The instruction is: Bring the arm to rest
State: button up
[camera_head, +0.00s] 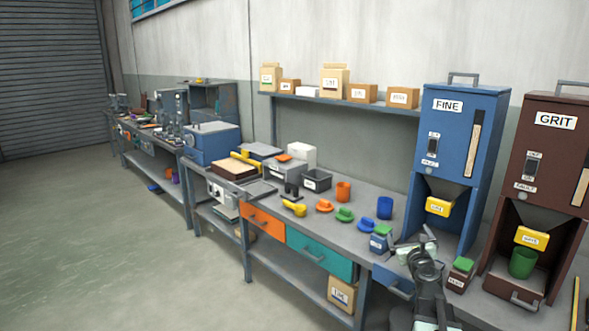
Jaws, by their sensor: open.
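My arm rises from the bottom right of the head view, in front of the bench. My gripper (418,246) is at its upper end, open, with nothing seen between its fingers. It is below the blue FINE machine (460,130), and I cannot tell if it touches anything. A small blue box with a green top (379,240) is just left of it. A small dark box with a green top (460,275) is just right of it.
The brown GRIT machine (543,140) has a green cup (522,262) in its bay. The bench (385,205) carries an orange cup (343,191), a blue cup (385,207) and coloured lids. A shelf (345,103) holds boxes. The floor (110,240) at left is clear.

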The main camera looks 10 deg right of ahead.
jog(key=w+a+f+n+g+y, duration=0.15)
jog(key=a+n, duration=0.25)
jog(key=a, duration=0.4)
jog(key=w+a+f+n+y, duration=0.1)
jog(key=a+f+n+y, duration=0.15)
jog(key=a, duration=0.55)
jog(key=w+a+f+n+g+y, duration=0.1)
jog(key=a+n+y, duration=0.2)
jog(key=a+n, duration=0.3)
jog(key=s+a+f+n+g+y, duration=0.1)
jog(key=s+a+f+n+g, duration=0.15)
jog(key=a, duration=0.45)
jog(key=s+a+f+n+g+y, duration=0.1)
jog(key=a+f+n+y, duration=0.2)
jog(key=a, duration=0.4)
jog(key=s+a+f+n+g+h, duration=0.2)
jog(key=s+a+f+n+g, duration=0.25)
jog(key=s+f+n, duration=0.4)
jog(key=s+d+f+n+g+h, duration=0.4)
jog(key=s+d+n+g, duration=0.4)
jog(key=s, duration=0.4)
notch_tip(320, 180, up, 14)
jog(key=n+t+p, duration=0.1)
jog(key=p, duration=1.2)
jog(key=shift+f+t, duration=0.2)
jog(key=shift+t, duration=0.15)
jog(key=shift+w, duration=0.1)
